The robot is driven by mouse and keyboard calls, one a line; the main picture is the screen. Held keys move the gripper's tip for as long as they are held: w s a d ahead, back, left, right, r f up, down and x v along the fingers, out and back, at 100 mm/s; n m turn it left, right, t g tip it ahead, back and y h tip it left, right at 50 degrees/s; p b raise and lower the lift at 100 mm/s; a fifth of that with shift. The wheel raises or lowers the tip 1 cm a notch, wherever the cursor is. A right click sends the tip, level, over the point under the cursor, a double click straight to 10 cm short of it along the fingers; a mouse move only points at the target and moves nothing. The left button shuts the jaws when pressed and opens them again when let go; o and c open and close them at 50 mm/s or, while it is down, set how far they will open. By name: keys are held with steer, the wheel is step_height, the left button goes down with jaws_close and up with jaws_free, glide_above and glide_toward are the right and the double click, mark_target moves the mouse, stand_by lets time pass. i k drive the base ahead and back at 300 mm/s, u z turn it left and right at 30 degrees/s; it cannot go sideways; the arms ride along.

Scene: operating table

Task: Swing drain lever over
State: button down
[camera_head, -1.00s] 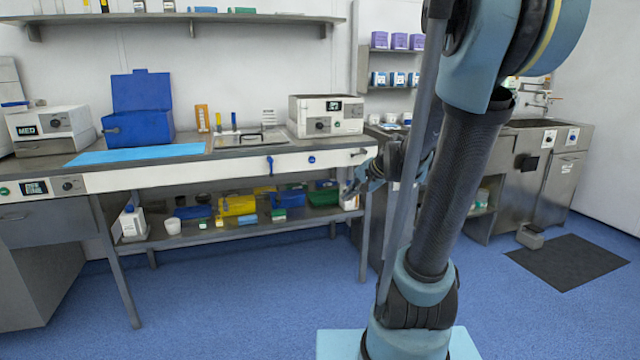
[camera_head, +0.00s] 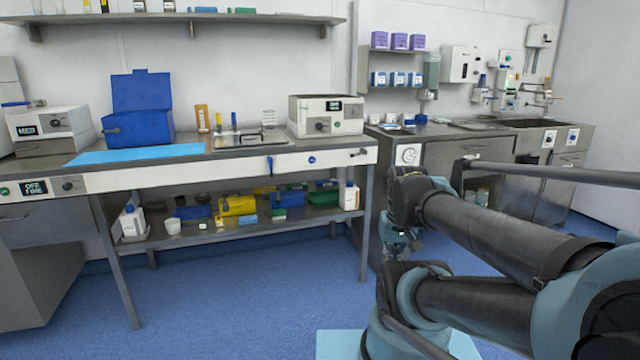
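A small blue lever (camera_head: 270,164) hangs down from the white front panel of the steel table. A small dark handle (camera_head: 358,153) sticks out sideways near the right end of the same panel. I cannot tell from any marking which of them is the drain lever. My gripper (camera_head: 400,246) is low and to the right of the table, below my arm's wrist and apart from both levers. It is small and partly hidden by my arm, so I cannot tell whether its fingers are open or shut.
The table (camera_head: 225,170) carries a blue box (camera_head: 140,110) and a white device (camera_head: 325,116). Its lower shelf holds bottles and bins. A sink counter (camera_head: 535,124) stands at the right. The blue floor (camera_head: 230,290) before the table is clear.

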mark_target(362, 151)
steer(key=k, duration=0.55)
steer(key=u, duration=0.65)
steer(key=i, duration=2.25)
steer(key=z, duration=0.55)
